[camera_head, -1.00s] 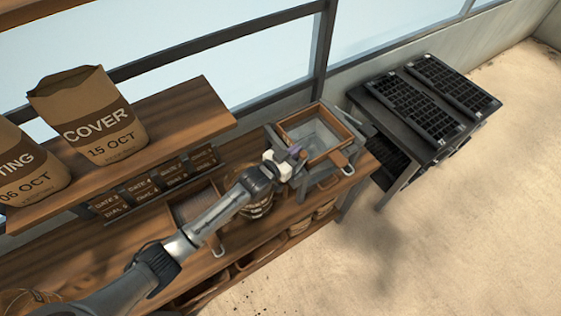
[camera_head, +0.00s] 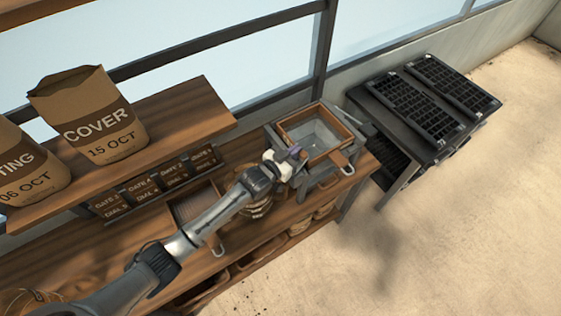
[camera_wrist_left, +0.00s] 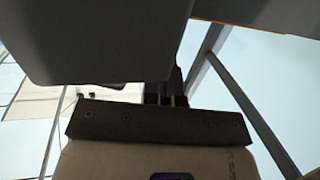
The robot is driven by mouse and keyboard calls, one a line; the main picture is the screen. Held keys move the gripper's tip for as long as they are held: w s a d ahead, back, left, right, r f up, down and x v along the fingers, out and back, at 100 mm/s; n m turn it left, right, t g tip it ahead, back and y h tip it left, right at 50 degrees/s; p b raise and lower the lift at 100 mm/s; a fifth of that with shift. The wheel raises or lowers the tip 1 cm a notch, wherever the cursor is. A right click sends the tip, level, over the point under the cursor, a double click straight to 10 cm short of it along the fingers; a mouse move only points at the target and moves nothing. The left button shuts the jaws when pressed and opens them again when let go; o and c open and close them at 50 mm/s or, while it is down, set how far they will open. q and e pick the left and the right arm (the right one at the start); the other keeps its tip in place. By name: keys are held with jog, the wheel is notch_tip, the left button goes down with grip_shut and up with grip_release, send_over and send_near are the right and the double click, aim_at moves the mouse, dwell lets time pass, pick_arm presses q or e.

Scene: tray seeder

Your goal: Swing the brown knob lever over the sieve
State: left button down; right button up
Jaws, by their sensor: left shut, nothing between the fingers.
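The sieve (camera_head: 288,127) is a wooden-framed box with a pale inside, sitting on top of a grey stand (camera_head: 318,183) at the bench's right end. A tan handle with a ring end (camera_head: 346,169) sticks out at its front right; I cannot tell whether it belongs to the sieve. I cannot make out the brown knob lever for sure. My left gripper (camera_head: 292,157) is shut and empty at the left side of the stand, just below the sieve frame. In the left wrist view, a dark grey surface (camera_wrist_left: 100,40) fills the top and hides the fingertips. My right gripper is out of view.
A wooden shelf (camera_head: 165,128) with a COVER bag (camera_head: 90,115) stands left of the stand. Small labelled plates (camera_head: 175,172) hang below it. A tray with a handle (camera_head: 196,205) lies on the bench. Black seed trays (camera_head: 425,105) rest on a dark table at the right.

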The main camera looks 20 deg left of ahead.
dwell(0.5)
pick_arm(q)
jog(key=shift+a, duration=0.15)
jog(key=shift+a, duration=0.3)
jog(key=s+a+r+b, duration=0.1)
jog(key=s+a, duration=0.2)
jog(key=a, duration=0.9)
jog(key=shift+s+a, duration=0.3)
jog(key=shift+s, duration=0.1)
